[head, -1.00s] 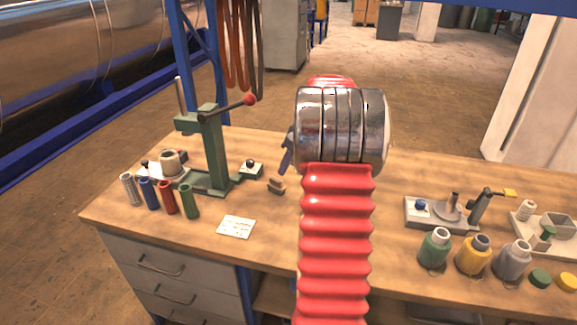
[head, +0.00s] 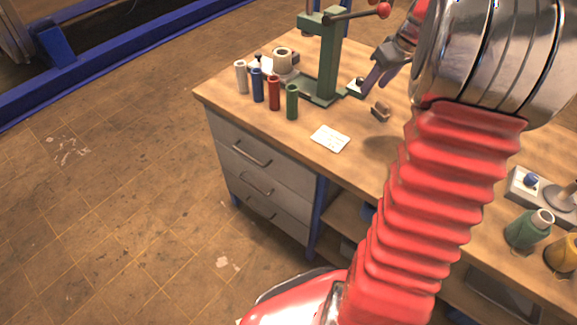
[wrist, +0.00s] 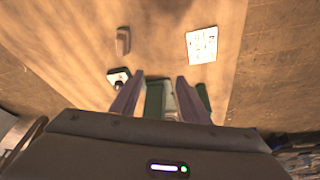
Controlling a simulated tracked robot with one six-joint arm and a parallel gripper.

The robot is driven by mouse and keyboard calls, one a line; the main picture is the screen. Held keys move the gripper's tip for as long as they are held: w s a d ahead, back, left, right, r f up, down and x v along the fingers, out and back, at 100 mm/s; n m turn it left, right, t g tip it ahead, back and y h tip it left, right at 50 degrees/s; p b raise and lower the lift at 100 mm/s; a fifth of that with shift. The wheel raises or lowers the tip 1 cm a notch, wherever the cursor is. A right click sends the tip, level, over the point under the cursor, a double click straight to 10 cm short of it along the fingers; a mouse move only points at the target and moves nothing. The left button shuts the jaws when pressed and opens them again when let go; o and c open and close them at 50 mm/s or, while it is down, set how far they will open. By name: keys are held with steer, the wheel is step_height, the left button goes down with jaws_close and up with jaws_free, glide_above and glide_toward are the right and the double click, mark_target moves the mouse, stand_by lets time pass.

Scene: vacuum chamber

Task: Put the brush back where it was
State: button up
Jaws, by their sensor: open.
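A small brown block-like thing (head: 381,112), which may be the brush, lies on the wooden bench (head: 362,150). It also shows in the wrist view (wrist: 123,40), up and left of my fingers; its details are too small to be sure. My gripper (head: 372,82) is above the bench, beside the green press's base. In the wrist view my gripper (wrist: 160,78) has its two fingers apart, with nothing held between them. Green parts of the press show behind and between the fingers.
The green lever press (head: 328,60) stands at the back. Several coloured tubes (head: 274,93) stand at the bench's left edge. A white card (head: 330,138) lies near the front edge. Bench around the card is clear.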

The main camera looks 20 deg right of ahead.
steer(key=s+a+r, duration=0.3)
steer(key=a, duration=0.8)
steer(key=s+a+r, duration=0.3)
steer(key=a, duration=0.8)
steer(key=s+a+f+t, duration=0.1)
steer(key=s+a+f, duration=0.1)
steer(key=s+a, duration=1.2)
steer(key=shift+f+m, duration=0.2)
steer(key=shift+m, duration=0.2)
steer(key=shift+s, duration=0.1)
